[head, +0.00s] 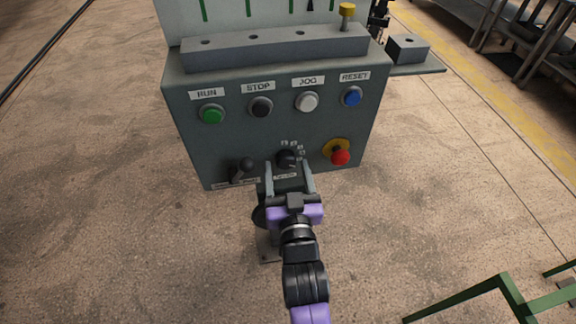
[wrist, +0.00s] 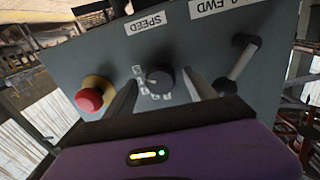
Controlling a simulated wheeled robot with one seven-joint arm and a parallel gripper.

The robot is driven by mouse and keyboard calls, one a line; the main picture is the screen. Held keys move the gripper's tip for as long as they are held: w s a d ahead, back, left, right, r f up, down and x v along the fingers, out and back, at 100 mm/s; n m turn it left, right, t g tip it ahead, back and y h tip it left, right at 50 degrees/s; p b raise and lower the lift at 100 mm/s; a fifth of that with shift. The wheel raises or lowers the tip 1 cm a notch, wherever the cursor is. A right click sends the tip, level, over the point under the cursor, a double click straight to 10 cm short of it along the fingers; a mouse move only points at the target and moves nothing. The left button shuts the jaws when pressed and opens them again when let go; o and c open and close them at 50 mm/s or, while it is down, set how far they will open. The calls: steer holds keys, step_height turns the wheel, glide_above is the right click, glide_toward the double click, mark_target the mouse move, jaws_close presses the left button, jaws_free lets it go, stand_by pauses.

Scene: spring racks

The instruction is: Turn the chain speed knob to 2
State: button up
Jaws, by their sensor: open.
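The chain speed knob (head: 286,158) is a dark round knob on the lower middle of the grey control panel (head: 235,135). Small white number tags sit around it. In the wrist view the knob (wrist: 160,81) shows between the two fingers, beneath the SPEED label (wrist: 145,22) as pictured. The digits and the knob's pointer are too small to read. My gripper (head: 289,170) is open in front of the knob, one finger on each side. I cannot tell whether the fingers touch it. In the wrist view my gripper (wrist: 160,95) has nothing between its fingers but the knob.
Green RUN (head: 212,115), black STOP (head: 261,107), white JOG (head: 307,102) and blue RESET (head: 351,97) buttons line the panel above. A red emergency button (head: 340,157) is close right of the knob. A black lever (head: 243,170) is close left.

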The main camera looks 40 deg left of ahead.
steer(key=shift+w+a, duration=0.3)
steer(key=c, duration=1.4)
